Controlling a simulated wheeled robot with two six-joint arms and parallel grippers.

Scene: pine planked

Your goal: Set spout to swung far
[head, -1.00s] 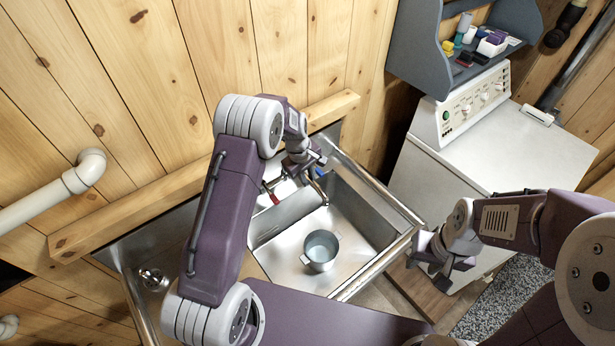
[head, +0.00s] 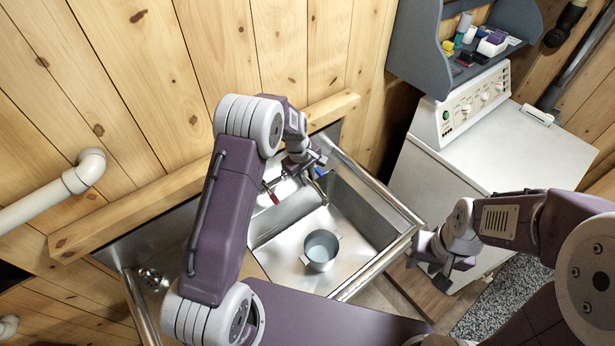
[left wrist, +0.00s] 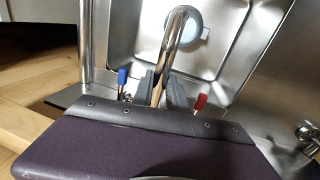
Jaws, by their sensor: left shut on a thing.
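The chrome spout (left wrist: 172,45) of the sink tap runs between the two grey fingers of my left gripper (left wrist: 160,86) in the left wrist view. The left gripper is shut on it. In the head view the spout (head: 320,189) points out over the right basin, and my left gripper (head: 308,170) hides its base. A blue-tipped tap handle (left wrist: 123,75) and a red-tipped one (left wrist: 200,102) stand on either side of the spout. My right gripper (head: 440,272) is away from the tap, beside the sink's right front edge; its jaw gap is unclear.
A grey pot (head: 320,248) stands in the right basin, below the spout. The steel sink (head: 362,215) has a raised rim. A wooden rail (head: 335,108) runs along the wall behind it. A white appliance (head: 475,150) stands to the right, under a blue-grey shelf (head: 412,45).

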